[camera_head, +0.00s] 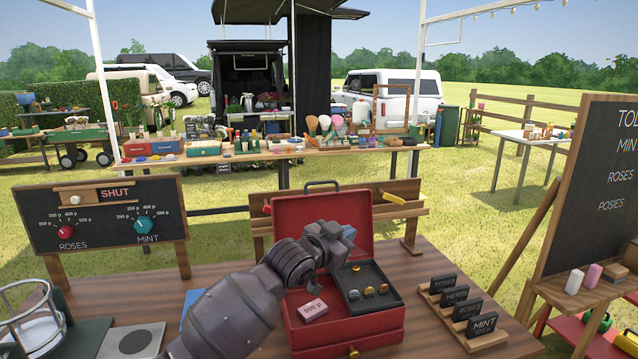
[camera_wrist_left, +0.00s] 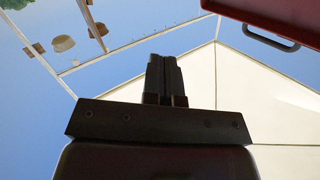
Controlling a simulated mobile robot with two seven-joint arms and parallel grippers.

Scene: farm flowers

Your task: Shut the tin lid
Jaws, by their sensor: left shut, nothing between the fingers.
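The red tin (camera_head: 372,325) stands on the wooden table with its lid (camera_head: 300,212) up and open at the back. A black tray with several coins lies in its right part, and a pink block (camera_head: 312,309) marked 500 p lies in its left part. My left gripper (camera_head: 347,236) is shut and empty, in front of the raised lid and above the tin. In the left wrist view the shut fingers (camera_wrist_left: 165,78) point up, and a red edge of the lid with its dark handle (camera_wrist_left: 270,40) shows at upper right. My right gripper is not in view.
A rack of black name cards (camera_head: 460,308) stands right of the tin. A dial board (camera_head: 102,215) stands at the left, near a scale plate (camera_head: 130,342) and a wire basket (camera_head: 30,318). A chalkboard (camera_head: 590,190) rises at the right.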

